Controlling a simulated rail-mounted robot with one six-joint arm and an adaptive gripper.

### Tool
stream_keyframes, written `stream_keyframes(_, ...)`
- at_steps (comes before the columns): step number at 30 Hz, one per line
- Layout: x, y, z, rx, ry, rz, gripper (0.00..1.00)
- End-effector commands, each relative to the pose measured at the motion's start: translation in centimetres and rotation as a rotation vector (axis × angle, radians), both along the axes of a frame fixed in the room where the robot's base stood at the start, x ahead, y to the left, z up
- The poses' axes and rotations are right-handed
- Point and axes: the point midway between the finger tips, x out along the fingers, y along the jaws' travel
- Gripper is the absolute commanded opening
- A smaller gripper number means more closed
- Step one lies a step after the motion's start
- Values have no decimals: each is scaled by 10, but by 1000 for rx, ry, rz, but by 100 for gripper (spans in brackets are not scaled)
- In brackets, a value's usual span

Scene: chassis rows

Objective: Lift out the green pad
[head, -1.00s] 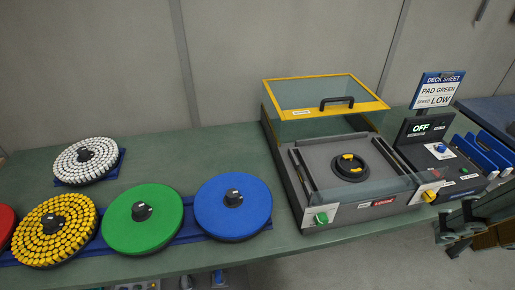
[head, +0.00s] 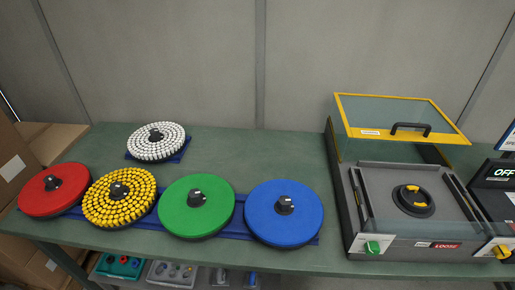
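The green pad (head: 184,217) is a round disc with a black hub on top. It lies on the blue rack (head: 234,229) on the green bench, between the yellow studded pad (head: 103,207) on its left and the blue pad (head: 303,222) on its right. My gripper is not in view now.
A red pad (head: 34,198) sits at the left end, and a white studded pad (head: 134,149) lies on a blue base behind. The machine (head: 343,219) at right has its yellow-framed lid (head: 352,125) raised. A display (head: 496,170) reads OFF. Bench space behind the blue pad is clear.

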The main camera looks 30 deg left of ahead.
Motion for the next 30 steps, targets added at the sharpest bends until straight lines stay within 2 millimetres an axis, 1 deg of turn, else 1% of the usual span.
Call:
stream_keyframes(11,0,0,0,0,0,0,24)
stream_keyframes(16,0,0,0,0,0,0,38)
stream_keyframes(17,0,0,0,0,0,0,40)
stream_keyframes(26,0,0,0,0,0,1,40)
stream_keyframes(30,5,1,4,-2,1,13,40)
